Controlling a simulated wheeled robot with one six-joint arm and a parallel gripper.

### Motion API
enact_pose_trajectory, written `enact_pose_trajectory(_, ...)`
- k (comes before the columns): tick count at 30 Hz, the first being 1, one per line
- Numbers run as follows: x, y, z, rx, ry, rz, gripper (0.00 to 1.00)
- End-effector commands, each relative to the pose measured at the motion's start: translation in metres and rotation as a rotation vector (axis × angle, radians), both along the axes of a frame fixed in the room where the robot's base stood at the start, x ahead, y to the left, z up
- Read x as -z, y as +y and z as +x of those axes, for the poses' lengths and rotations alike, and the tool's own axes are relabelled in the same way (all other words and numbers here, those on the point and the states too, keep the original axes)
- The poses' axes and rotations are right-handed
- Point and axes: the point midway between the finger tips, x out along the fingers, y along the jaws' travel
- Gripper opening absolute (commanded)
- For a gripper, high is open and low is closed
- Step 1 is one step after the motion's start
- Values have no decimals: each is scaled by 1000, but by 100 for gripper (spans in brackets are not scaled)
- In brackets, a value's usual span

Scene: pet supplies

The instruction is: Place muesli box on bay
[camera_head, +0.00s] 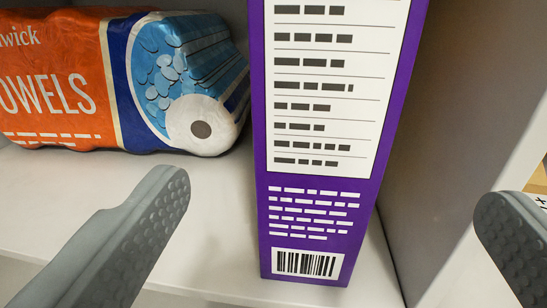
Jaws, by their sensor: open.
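A tall purple box (318,188) with a white text panel and a barcode, likely the muesli box, stands upright on a white shelf bay (215,240). Its top is cut off by the frame. My gripper (335,215) is open, with one grey padded finger at the lower left and the other at the right edge. The box shows between the two fingers, farther in than the fingertips. Neither finger visibly touches it.
A pack of paper towels (60,85) in orange and blue wrap lies left of the box on the same shelf. A grey side wall (450,130) stands close to the box's right. A brown item (538,180) shows beyond that wall. Bare shelf lies in front of the towels.

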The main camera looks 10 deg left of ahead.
Motion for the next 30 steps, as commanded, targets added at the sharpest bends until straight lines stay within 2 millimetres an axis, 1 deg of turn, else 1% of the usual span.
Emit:
enact_pose_trajectory(8, -1, 0, -1, 0, 0, 0, 99)
enact_pose_trajectory(11, -10, 0, -2, 0, -2, 0, 99)
enact_pose_trajectory(14, -31, 1, -3, 0, -4, -1, 99)
enact_pose_trajectory(20, -94, 2, -12, 2, -1, -4, 99)
enact_pose_trajectory(21, -107, 2, -15, 2, 0, -4, 99)
enact_pose_trajectory(26, -157, 3, -29, 3, 4, -6, 99)
enact_pose_trajectory(30, -199, 4, -46, 4, 8, -7, 99)
